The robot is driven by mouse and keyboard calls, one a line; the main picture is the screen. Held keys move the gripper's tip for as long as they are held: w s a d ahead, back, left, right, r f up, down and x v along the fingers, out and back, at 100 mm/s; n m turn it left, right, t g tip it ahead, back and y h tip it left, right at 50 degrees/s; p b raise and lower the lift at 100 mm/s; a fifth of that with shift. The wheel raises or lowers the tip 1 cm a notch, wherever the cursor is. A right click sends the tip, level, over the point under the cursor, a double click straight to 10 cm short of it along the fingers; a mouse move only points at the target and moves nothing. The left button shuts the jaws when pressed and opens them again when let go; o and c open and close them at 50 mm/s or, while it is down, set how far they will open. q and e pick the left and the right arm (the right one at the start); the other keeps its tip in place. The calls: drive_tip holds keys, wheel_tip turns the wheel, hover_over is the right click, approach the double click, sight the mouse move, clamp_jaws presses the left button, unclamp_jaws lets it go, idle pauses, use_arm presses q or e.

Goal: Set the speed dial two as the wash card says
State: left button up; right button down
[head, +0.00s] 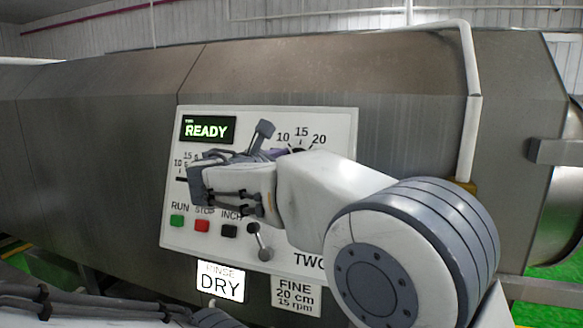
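The control panel (345,150) of drum two carries a dial with the marks 10, 15 and 20 (301,132) at its upper right. My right gripper (262,152) is in front of the panel at this dial and hides most of it, so I cannot read its setting or tell whether the fingers touch it. The finger opening is hidden too. A card (295,297) below the panel reads "FINE 20 cm 15 rpm". My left gripper (212,318) shows only partly at the bottom edge, low and away from the panel.
The display (207,129) reads "READY". A second scale (181,165) at the panel's left is partly covered. Below are green RUN (177,221), red STOP (202,226) and black INCH (229,230) buttons, a lever (260,242) and a lit "RINSE DRY" sign (220,281).

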drive_tip(key=shift+w+a+r+m+g+h+p, duration=0.1)
drive_tip(key=shift+m+g, duration=0.35)
drive_tip(key=shift+m, duration=0.75)
drive_tip(key=shift+s+d+m+g+h+p, duration=0.15)
drive_tip(key=shift+m+g, duration=0.25)
drive_tip(key=shift+m, duration=0.8)
drive_tip(key=shift+w+a+r+m+g+h+p, duration=0.15)
drive_tip(key=shift+m+g, duration=0.3)
drive_tip(key=shift+m, duration=0.75)
drive_tip(key=shift+f, duration=0.1)
drive_tip(key=shift+c, duration=1.4)
unclamp_jaws()
drive_tip(key=shift+a, duration=0.1)
drive_tip(key=b+v, duration=0.2)
drive_tip(key=v, duration=0.8)
